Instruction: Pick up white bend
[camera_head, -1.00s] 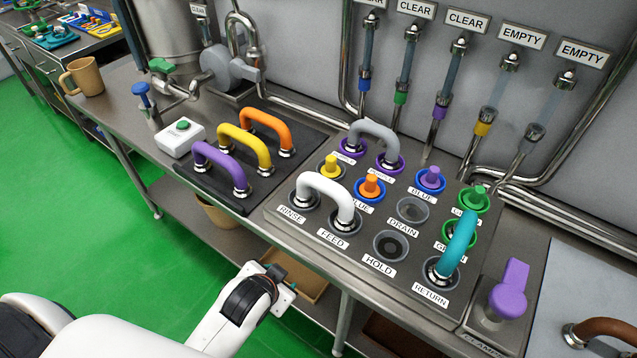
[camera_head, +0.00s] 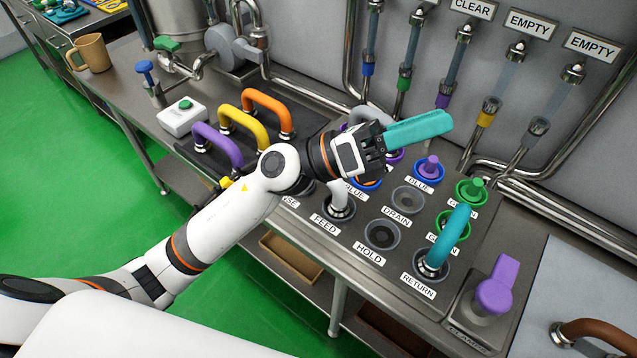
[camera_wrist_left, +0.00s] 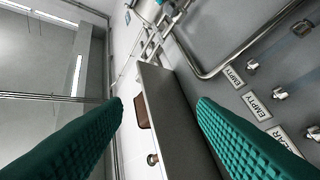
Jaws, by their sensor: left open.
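The white bend (camera_head: 339,200) stands on the panel between the RINSE and FEED ports. Only its FEED end shows in the head view; my left arm and wrist hide the rest. My left gripper (camera_head: 420,130) is above the panel, up and to the right of the white bend, with teal fingers pointing right. In the left wrist view its two teal fingers (camera_wrist_left: 160,110) are spread apart with nothing between them. The white bend does not show in that view. My right gripper is not in view.
A teal bend (camera_head: 449,240) stands at RETURN, and a purple clamp lever (camera_head: 497,287) is at the right. Purple, yellow and orange bends (camera_head: 267,112) stand on a dark mat at left. DRAIN (camera_head: 408,200) and HOLD (camera_head: 382,235) ports are uncovered. Pipes line the back wall.

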